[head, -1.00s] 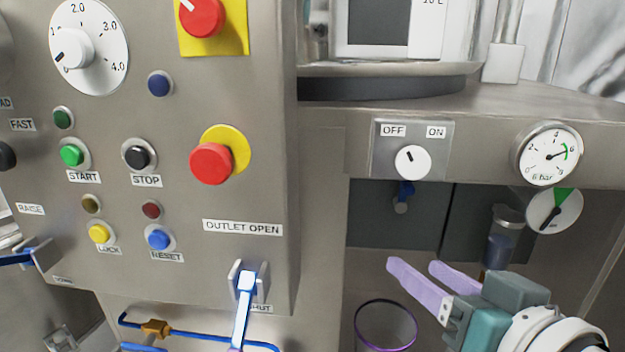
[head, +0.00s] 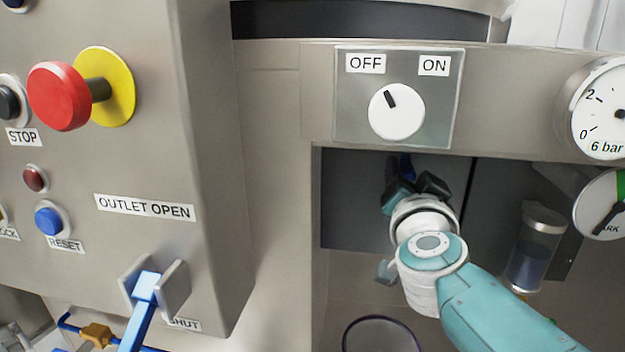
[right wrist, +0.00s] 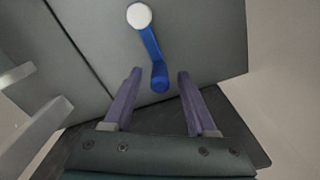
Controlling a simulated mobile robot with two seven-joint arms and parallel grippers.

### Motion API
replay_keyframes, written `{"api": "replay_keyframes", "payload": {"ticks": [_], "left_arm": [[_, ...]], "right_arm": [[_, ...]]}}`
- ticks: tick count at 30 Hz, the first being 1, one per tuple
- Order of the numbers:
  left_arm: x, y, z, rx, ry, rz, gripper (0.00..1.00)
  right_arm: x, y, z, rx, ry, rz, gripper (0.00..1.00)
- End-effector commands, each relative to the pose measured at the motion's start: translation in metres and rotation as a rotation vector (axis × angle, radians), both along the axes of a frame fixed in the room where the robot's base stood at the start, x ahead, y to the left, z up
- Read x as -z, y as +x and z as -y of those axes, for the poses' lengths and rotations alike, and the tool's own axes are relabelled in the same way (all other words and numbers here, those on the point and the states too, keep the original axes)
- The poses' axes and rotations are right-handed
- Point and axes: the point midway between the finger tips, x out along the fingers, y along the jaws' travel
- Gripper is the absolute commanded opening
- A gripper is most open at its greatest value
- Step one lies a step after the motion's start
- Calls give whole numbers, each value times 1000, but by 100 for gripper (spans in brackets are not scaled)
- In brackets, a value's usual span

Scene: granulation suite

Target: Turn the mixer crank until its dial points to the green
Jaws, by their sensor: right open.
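The blue mixer crank (right wrist: 152,55) hangs from a pale round hub in the right wrist view, its rounded handle end lowest. In the head view only a bit of its blue (head: 406,165) shows behind my right gripper. My right gripper (right wrist: 159,80) is open, with one lilac finger on each side of the crank's handle end; I cannot tell whether they touch it. The dial (head: 606,205) is cut off by the right edge. Its black needle points down-left, away from the green wedge at top right. My left gripper is out of view.
An OFF/ON knob (head: 397,111) sits on the beam above the recess. A pressure gauge (head: 603,108) and a clear cup (head: 535,248) are at the right. The control panel (head: 120,250), with its blue outlet lever (head: 142,305), juts out at the left.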

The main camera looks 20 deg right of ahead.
Motion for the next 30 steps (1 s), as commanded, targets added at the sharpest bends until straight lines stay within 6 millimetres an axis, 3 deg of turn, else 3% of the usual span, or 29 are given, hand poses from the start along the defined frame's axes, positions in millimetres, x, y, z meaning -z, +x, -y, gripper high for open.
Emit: {"api": "replay_keyframes", "payload": {"ticks": [5, 14, 27, 30], "left_arm": [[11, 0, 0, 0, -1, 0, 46], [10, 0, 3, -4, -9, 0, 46], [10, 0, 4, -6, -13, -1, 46], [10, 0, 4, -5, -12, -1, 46]], "right_arm": [[1, 13, 8, 0, 0, 0, 57], [0, 14, 9, 0, 0, -1, 56], [0, 14, 9, -1, -1, -1, 7], [0, 14, 9, -1, -1, -1, 0]]}}
